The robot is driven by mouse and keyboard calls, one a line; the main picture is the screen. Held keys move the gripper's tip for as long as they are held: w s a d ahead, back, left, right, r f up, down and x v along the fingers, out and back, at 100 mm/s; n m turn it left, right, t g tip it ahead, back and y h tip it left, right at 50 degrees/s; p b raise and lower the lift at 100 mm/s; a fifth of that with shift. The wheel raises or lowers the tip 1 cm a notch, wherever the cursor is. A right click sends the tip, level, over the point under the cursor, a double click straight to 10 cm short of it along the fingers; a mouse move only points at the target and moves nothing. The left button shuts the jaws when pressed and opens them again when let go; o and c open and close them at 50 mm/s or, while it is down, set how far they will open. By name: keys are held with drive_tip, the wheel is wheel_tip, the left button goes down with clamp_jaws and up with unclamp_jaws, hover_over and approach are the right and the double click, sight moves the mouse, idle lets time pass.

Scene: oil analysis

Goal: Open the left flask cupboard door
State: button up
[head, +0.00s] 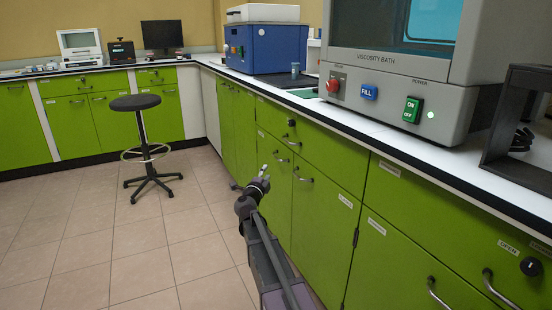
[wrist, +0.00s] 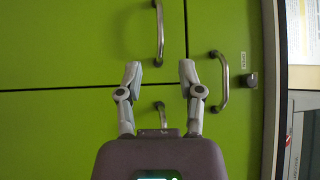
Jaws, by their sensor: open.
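The green flask cupboard has two doors side by side below a drawer. In the head view the left door (head: 271,150) is shut, with a metal bar handle (head: 281,160). The right door (head: 325,206) is also shut, with its own handle (head: 303,179). My gripper (head: 263,172) is in front of the doors, fingers parted and empty. The wrist view is turned sideways. There the left door's handle (wrist: 159,32) is beyond my open fingertips (wrist: 160,70), and the right door's handle (wrist: 160,108) shows between the fingers. No contact with either handle is visible.
The drawer above has a handle (wrist: 220,82) and a dark lock (wrist: 250,80). The viscosity bath (head: 400,90) stands on the worktop, with a blue machine (head: 265,50) further back. A black stool (head: 136,102) stands on the tiled floor, with clear floor around it.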

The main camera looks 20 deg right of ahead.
sight(275, 157)
drive_tip(key=p+x, duration=0.1)
drive_tip(key=x, duration=1)
drive_tip(key=shift+w+d, duration=0.25)
clamp_jaws()
